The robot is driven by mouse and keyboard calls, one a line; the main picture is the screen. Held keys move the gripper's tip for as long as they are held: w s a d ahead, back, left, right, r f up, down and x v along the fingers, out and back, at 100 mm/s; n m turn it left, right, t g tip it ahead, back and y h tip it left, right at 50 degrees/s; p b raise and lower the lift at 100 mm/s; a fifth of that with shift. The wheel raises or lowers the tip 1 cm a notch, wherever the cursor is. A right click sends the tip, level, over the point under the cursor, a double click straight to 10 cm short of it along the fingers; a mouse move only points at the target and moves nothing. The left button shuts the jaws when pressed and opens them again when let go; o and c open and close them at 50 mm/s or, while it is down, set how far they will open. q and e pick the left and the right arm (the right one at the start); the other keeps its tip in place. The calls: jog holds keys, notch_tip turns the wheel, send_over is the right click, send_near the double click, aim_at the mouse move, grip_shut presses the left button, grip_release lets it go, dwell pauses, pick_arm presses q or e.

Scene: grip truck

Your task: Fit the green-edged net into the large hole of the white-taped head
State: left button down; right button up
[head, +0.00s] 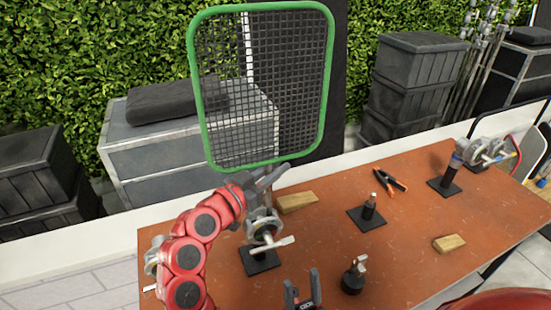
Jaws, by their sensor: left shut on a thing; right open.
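The green-edged net (263,85) stands upright, slightly tilted, in the upper middle of the head view. My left gripper (268,180) is shut on it at its bottom edge and hides the stem there. Just below that gripper, a grey metal head (264,226) with a pale handle stands on a black base plate, partly covered by the gripper. I cannot tell if it touches the net's stem. Its holes and any white tape are too small to make out. My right gripper (303,288) is open and empty at the bottom middle.
The orange-brown table (400,215) also holds a post on a plate (368,212), a small dark stand (354,275), pliers (390,181), wooden blocks (449,243) and another metal head (488,152) at the far right. Grey cases (185,150) stand behind.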

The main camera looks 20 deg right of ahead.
pick_arm(q)
notch_tip(320, 180, down, 2)
jog(key=shift+a+f, duration=0.1)
jog(key=shift+f, duration=1.7)
jog(key=shift+f+b, duration=0.3)
jog(key=shift+b, duration=0.25)
jog(key=c, duration=0.7)
grip_release()
jog(key=shift+c, duration=0.2)
